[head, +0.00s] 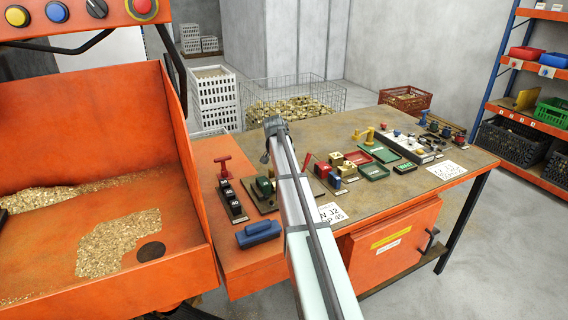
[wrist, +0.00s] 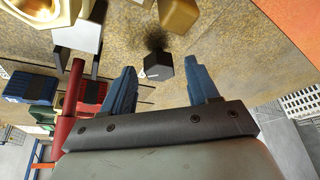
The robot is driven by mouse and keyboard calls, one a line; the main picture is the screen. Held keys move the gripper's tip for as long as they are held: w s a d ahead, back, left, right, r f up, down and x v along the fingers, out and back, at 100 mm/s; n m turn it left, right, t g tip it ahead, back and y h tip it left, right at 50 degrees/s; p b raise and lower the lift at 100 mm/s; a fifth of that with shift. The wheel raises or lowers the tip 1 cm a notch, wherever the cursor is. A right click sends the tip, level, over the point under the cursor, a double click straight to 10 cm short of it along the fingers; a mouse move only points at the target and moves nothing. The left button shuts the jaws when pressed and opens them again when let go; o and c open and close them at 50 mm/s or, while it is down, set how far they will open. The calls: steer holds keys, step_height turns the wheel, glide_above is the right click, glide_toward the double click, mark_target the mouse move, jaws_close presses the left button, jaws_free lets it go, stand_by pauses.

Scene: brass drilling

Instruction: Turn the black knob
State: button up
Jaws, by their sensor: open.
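The black knob (head: 97,8) is a round dark control on the orange panel at the top left, cut by the frame's top edge. It sits in a row with other controls. My gripper (wrist: 162,72) is open, its two blue fingers apart, over the brown bench and well away from the panel. A small dark block (wrist: 159,65) shows between the fingertips in the wrist view, and I see no grip on it. In the head view my arm hides most of the gripper. The knob is not recognisable in the wrist view.
Beside the knob are a yellow button (head: 17,15), a blue button (head: 56,11) and a red button (head: 142,6). Below is an orange bin (head: 120,105) with brass chips. The bench (head: 345,115) holds several blocks and trays. A red T-handle (head: 223,165) stands left of my arm.

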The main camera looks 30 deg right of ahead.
steer(key=shift+f, duration=0.1)
steer(key=shift+c, duration=0.2)
steer(key=c, duration=1)
steer(key=n, duration=0.2)
steer(key=n+t+y, duration=0.1)
steer(key=n, duration=0.2)
steer(key=shift+s+d+y, duration=0.1)
steer(key=shift+d+y, duration=0.05)
steer(key=shift+y, duration=0.15)
steer(key=n+y, duration=0.1)
steer(key=n, duration=0.1)
steer(key=n+y, duration=0.1)
steer(key=n, duration=0.2)
steer(key=shift+d+t, duration=0.1)
steer(key=shift+t, duration=0.2)
steer(key=shift+n, duration=0.3)
steer(key=o, duration=1)
